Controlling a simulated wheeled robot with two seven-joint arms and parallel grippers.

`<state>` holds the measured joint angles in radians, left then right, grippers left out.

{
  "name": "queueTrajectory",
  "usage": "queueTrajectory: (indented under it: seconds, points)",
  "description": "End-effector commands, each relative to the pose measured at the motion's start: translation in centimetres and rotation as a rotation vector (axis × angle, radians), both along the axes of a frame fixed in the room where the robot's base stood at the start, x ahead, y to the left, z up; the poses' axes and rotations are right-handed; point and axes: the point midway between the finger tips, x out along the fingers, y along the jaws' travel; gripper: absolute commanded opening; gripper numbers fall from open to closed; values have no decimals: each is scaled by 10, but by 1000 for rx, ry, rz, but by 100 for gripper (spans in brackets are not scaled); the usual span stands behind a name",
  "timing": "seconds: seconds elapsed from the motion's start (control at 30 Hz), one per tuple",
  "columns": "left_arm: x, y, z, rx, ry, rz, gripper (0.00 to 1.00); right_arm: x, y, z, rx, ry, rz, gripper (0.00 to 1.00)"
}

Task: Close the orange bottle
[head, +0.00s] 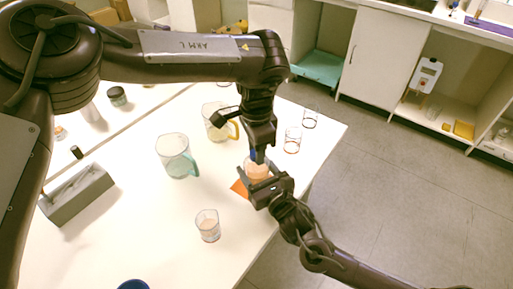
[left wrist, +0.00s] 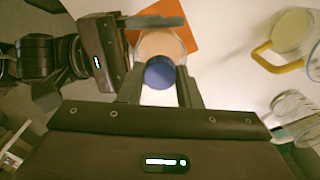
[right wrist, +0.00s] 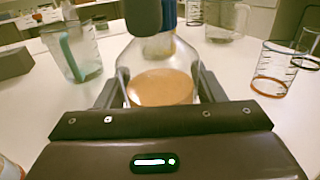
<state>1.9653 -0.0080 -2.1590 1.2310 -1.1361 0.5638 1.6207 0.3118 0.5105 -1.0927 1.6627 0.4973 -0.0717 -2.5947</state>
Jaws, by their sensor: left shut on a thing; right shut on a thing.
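The bottle with orange liquid (head: 257,173) stands upright by the table's right edge, at an orange square (head: 238,188). My right gripper (head: 258,184) is shut on the bottle's body from the near side, and the bottle fills the middle of the right wrist view (right wrist: 160,88). My left gripper (left wrist: 158,82) points down from above and is shut on a blue cap (left wrist: 160,73). The cap is over the bottle's neck, and part of its blue shows in the right wrist view (right wrist: 169,14). A finger hides the contact, so I cannot tell whether cap and neck touch.
Jugs with a teal handle (head: 176,157) and a yellow handle (head: 216,121) stand behind and left. A glass (head: 208,226) stands in front, and empty glasses (head: 292,141) stand right of the arms. A grey holder (head: 77,196) lies at left. The front table middle is clear.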

Motion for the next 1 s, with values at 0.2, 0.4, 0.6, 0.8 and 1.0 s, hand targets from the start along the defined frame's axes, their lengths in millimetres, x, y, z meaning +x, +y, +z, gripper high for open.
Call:
queueTrajectory:
  seconds: [0.2, 0.4, 0.6, 0.8, 1.0]
  points:
    - [0, 1, 0, -1, 1, -447, 3, 0, 0, 0, 0, 0, -1, 0]
    - [1, 1, -1, 0, 0, -880, 3, 0, 0, 0, 0, 0, -1, 0]
    - [1, 1, -1, 1, 0, -1321, 3, 0, 0, 0, 0, 0, -1, 0]
    - [1, 1, -1, 2, 0, -1757, 3, 0, 0, 0, 0, 0, -1, 0]
    - [1, 0, -1, 1, 0, -1951, 3, 0, 0, 0, 0, 0, -1, 0]
